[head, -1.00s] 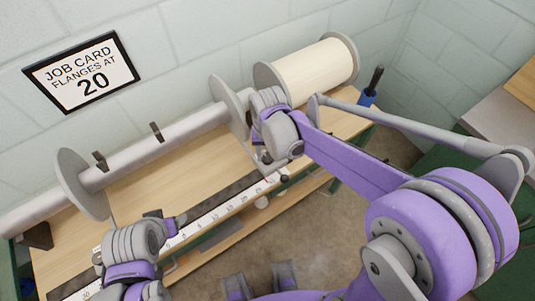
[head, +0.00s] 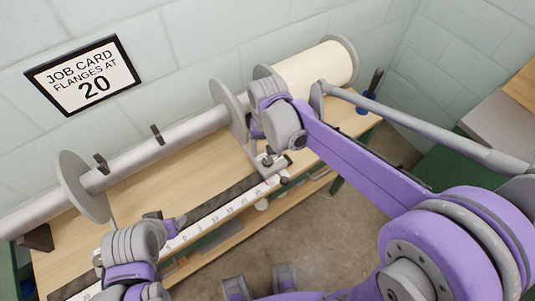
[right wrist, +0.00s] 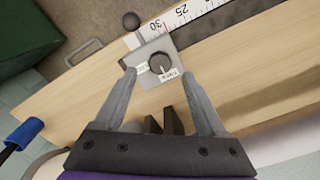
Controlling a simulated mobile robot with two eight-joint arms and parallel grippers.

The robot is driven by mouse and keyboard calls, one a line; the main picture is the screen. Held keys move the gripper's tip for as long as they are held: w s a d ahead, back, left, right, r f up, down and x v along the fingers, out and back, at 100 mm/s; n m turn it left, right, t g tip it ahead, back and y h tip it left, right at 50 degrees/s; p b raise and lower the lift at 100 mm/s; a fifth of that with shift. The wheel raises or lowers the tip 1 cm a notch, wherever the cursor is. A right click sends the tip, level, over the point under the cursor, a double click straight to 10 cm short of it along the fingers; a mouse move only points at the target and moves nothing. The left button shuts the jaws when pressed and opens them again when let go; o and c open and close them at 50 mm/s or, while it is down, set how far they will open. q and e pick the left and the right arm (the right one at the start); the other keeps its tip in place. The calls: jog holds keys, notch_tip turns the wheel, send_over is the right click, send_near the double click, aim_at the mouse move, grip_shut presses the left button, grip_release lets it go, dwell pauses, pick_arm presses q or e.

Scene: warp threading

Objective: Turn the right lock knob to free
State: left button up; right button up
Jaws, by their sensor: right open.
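The right lock knob (right wrist: 159,63) is a small dark round knob on a grey bracket plate (right wrist: 150,82) with small white labels, too small to read surely. My right gripper (right wrist: 159,73) is open, with one finger on each side of the knob; I cannot tell whether they touch it. In the head view my right gripper (head: 268,158) is over the right end of the ruler, partly hidden by its own wrist. My left gripper (head: 174,224) is over the ruler's left part; its jaws are not clear.
A white ruler (head: 205,228) runs along the bench front, with a black ball (right wrist: 131,20) by its end. A blue-handled tool (head: 372,88) stands at the right.

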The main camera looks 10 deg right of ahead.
aim_at(268, 160)
notch_tip(268, 160, up, 7)
jog(key=shift+f, duration=0.15)
dwell(0.5)
jog(key=s+d+f+n+t, duration=0.1)
jog(key=s+d+f+t, duration=0.1)
jog(key=s, duration=0.5)
jog(key=s+d+f+n+t+p, duration=0.1)
jog(key=s+d+f+t, duration=0.2)
jog(key=s+d, duration=0.2)
jog(key=shift+s+n, duration=0.3)
jog(key=shift+s, duration=0.55)
